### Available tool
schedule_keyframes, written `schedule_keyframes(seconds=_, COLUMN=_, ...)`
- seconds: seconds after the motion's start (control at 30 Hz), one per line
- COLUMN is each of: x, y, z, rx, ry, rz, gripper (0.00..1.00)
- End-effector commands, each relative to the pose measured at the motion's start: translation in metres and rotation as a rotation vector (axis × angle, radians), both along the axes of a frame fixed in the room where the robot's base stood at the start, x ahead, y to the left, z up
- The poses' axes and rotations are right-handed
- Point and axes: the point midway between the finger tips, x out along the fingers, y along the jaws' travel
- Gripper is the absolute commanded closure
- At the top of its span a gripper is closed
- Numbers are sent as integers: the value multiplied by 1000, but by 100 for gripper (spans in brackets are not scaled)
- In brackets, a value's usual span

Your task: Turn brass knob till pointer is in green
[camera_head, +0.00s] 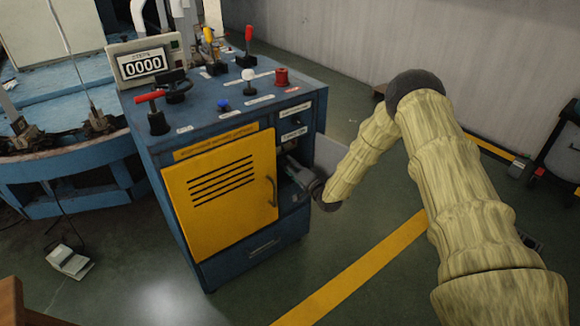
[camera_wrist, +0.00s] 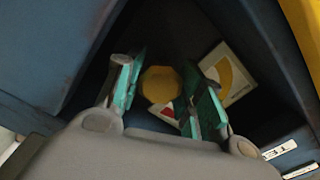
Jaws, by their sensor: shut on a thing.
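The brass knob (camera_wrist: 160,85) shows as a yellow, many-sided disc inside a dark recess. My gripper (camera_wrist: 165,80) has its teal fingertips on either side of the knob and is shut on it. Behind the right finger, a pale plate (camera_wrist: 231,72) with a yellow band shows in part. A small red and white patch (camera_wrist: 167,112) shows just below the knob. I cannot make out a pointer or a green zone. In the head view, my gripper (camera_head: 299,174) reaches into an opening in the cabinet's right side, and the knob is hidden there.
The blue cabinet (camera_head: 212,113) has a yellow louvred door (camera_head: 221,206) beside the opening. Levers, buttons and a display reading 0000 (camera_head: 142,64) are on its top. Dark recess walls stand close around my gripper.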

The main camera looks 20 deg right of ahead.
Motion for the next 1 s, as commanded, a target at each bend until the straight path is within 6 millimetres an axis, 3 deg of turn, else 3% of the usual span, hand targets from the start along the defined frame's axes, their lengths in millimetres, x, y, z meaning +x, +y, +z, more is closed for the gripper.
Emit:
schedule_keyframes(seconds=0.4, x=1, y=-5, z=0, rx=207, ry=73, rz=-8, gripper=86)
schedule_keyframes(seconds=1.0, x=1, y=-5, z=0, rx=246, ry=88, rz=-7, gripper=86)
